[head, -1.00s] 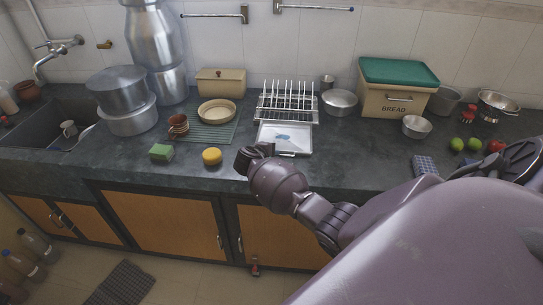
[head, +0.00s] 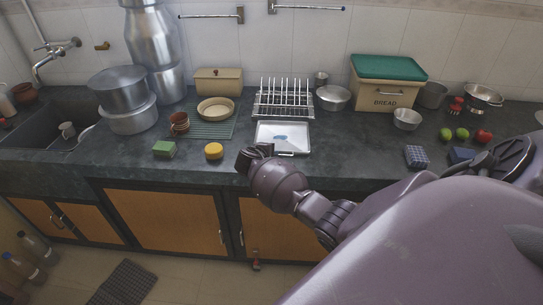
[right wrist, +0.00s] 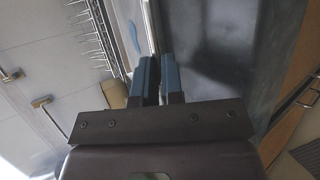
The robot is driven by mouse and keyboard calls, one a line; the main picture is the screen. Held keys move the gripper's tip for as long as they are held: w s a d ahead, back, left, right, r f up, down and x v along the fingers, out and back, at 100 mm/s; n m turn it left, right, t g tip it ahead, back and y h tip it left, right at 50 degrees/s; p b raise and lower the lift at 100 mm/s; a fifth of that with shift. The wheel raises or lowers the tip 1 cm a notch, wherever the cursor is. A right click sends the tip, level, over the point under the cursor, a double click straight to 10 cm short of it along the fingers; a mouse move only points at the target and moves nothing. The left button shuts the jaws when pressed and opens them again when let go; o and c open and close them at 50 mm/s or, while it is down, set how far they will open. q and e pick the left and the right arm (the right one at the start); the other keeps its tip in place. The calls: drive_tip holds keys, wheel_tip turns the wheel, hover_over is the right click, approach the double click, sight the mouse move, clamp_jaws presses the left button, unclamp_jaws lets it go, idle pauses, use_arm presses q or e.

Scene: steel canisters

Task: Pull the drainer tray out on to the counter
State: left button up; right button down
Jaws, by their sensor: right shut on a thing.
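The drainer tray (head: 292,131) is a flat, pale metal tray with a blue patch on it. It sticks out in front of the wire dish rack (head: 283,104) on the dark counter, its back end close to the rack's front. My right gripper (head: 262,151) is at the tray's front edge and is shut on it. In the right wrist view, the two blue-grey fingers (right wrist: 158,79) close on the tray's rim, and the tray (right wrist: 124,22) runs away from them beside the rack wires. The fingertips are partly hidden in the head view. My left gripper is not in view.
A yellow round sponge (head: 214,151) and a green sponge (head: 164,149) lie left of the tray. A bread bin (head: 388,84) is at the right. The counter's front edge is close before the tray.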

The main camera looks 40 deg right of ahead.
drive_tip(key=c, duration=1.2)
unclamp_jaws()
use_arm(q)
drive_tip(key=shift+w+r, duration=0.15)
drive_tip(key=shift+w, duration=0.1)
use_arm(e)
drive_tip(key=shift+o, duration=0.2)
drive_tip(key=shift+s+a+r, duration=0.15)
drive_tip(key=shift+a+r, duration=0.05)
drive_tip(key=shift+a, duration=0.3)
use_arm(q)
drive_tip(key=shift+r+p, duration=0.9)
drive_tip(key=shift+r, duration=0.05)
use_arm(e)
drive_tip(key=v, duration=0.9)
drive_tip(key=shift+a+r, duration=0.2)
drive_tip(key=shift+r, duration=0.1)
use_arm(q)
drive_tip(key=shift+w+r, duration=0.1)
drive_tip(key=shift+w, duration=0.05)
